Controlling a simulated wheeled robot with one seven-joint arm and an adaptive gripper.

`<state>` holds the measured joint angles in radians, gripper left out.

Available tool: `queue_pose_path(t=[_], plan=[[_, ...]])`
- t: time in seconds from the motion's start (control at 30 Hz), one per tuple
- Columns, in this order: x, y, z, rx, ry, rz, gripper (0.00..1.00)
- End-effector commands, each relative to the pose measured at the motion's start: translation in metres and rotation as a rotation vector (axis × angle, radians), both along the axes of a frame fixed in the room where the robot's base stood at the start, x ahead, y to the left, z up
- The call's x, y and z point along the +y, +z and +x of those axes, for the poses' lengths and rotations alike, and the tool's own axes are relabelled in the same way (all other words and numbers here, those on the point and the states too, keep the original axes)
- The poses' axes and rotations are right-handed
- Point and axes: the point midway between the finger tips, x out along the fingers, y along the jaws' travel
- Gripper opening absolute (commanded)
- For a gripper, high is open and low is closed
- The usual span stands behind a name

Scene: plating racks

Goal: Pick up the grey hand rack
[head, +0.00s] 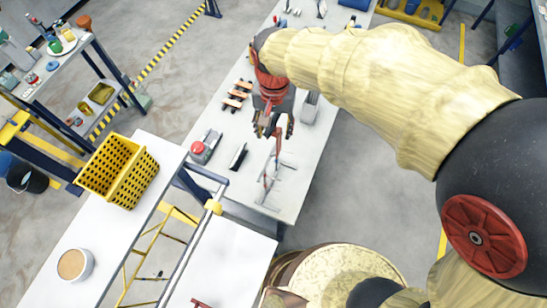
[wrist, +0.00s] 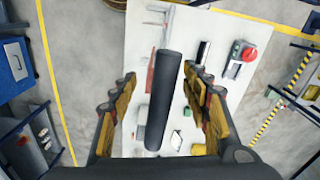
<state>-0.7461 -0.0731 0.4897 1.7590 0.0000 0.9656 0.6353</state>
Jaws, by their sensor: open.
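The grey hand rack (head: 280,180) is a thin wire-like frame with a red part, near the close end of the long white table. In the wrist view its thin grey bars (wrist: 155,17) show at the top, partly hidden. My gripper (head: 273,133) is over the table, just beyond the rack in the head view. In the wrist view my gripper (wrist: 160,75) has its yellowish fingers wide apart. A dark grey rod (wrist: 163,100) appears between them; I cannot tell whether it belongs to the rack or whether anything touches it.
A black tray (head: 238,157) and a grey box with a red button (head: 198,150) lie left of the rack. A pale box (head: 310,106) stands right of my gripper. A yellow crate (head: 120,170) sits on a nearer bench. Bare floor lies right of the table.

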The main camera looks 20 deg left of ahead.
Motion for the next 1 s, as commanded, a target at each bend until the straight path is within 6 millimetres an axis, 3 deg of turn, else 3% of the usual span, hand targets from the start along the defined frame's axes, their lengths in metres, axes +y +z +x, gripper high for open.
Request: queue_pose_path(t=[0.2,1.0], plan=[[-0.0001,-0.0008,0.0,0.0,0.0,0.0,0.47],[-0.0001,-0.0005,-0.0001,0.0,0.0,0.0,0.02]])
